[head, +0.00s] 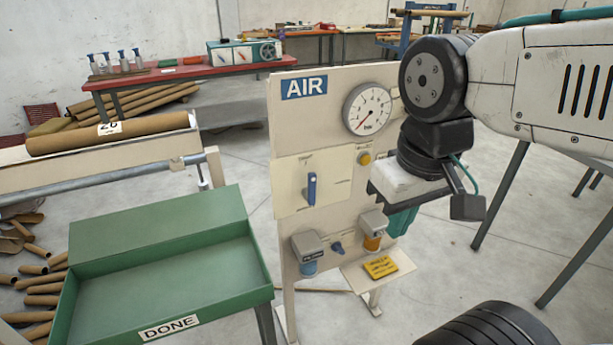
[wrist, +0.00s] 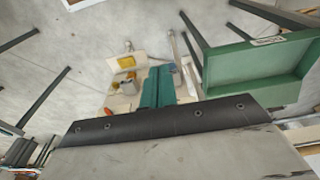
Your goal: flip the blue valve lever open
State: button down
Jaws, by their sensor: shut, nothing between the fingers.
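The blue valve lever (head: 312,188) stands upright on a cream plate of the AIR panel (head: 290,130) in the head view. I cannot make the lever out in the wrist view. My gripper (head: 401,222) is at the right edge of the panel, to the right of the lever and a little lower in the picture, apart from it. Its teal fingers point down and are partly hidden by the wrist. In the wrist view the teal fingers (wrist: 157,86) are together with nothing between them.
A yellow block (head: 380,267) lies on a low shelf. A green DONE tray (head: 160,265) stands left of the panel.

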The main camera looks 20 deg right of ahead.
jog(key=w+a+m+h, duration=0.1)
jog(key=w+a+h, duration=0.25)
jog(key=w, duration=1.25)
jog(key=w+a+f+t+h, duration=0.2)
jog(key=w+a+f+t, duration=0.1)
jog(key=w+a, duration=0.5)
jog(key=shift+w+a+f, duration=0.2)
jog(key=shift+w+f, duration=0.1)
jog(key=shift+w, duration=0.8)
send_near(312, 189)
jog(key=w+f, duration=0.3)
jog(key=f, duration=0.1)
jog(key=shift+w+d+f, duration=0.1)
jog(key=shift+w+d, duration=0.1)
jog(key=shift+d, duration=0.4)
